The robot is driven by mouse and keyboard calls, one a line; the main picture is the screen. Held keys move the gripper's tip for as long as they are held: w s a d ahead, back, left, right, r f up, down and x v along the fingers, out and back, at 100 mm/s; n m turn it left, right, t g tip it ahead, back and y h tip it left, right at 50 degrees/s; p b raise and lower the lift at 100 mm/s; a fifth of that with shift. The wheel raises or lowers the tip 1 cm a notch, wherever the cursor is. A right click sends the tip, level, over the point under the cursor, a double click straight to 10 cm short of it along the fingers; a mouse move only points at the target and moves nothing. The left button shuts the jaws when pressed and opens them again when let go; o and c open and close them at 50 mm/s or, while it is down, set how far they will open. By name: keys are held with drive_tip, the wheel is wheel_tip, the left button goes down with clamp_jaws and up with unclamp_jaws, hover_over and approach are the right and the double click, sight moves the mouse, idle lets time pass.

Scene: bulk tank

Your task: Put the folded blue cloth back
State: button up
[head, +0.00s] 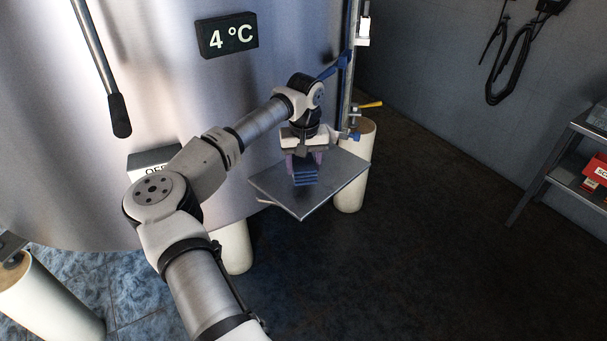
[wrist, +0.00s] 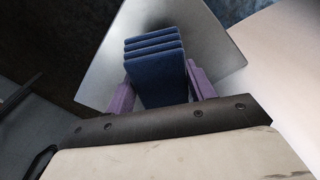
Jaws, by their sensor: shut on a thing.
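The folded blue cloth (head: 305,175) is a small stack of blue layers. It sits between the purple fingers of my gripper (head: 304,165), over the grey metal shelf (head: 335,172) on the side of the tank. In the wrist view the cloth (wrist: 155,68) stands between the two purple fingers of my gripper (wrist: 160,88), which are shut on it. The shelf plate (wrist: 100,65) shows behind it there. I cannot tell whether the cloth touches the shelf or is held just above it.
The large steel tank (head: 230,90) with a 4 °C display (head: 227,35) stands behind my arm. A vertical pipe with a yellow-handled valve (head: 370,104) rises close behind the shelf. A rack (head: 560,150) with a red box (head: 597,168) stands at the right. The floor between is clear.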

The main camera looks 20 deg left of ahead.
sight(304, 165)
wheel_tip(304, 165, down, 4)
drive_tip(key=shift+f+p, duration=0.2)
drive_tip(key=shift+p, duration=0.2)
drive_tip(key=o, duration=0.9)
drive_tip(key=r, duration=0.4)
drive_tip(key=r+b, duration=0.1)
drive_tip(key=r, duration=0.7)
drive_tip(key=shift+s+d+b, duration=0.2)
drive_tip(key=shift+s+b, duration=0.15)
drive_tip(key=shift+s, duration=0.05)
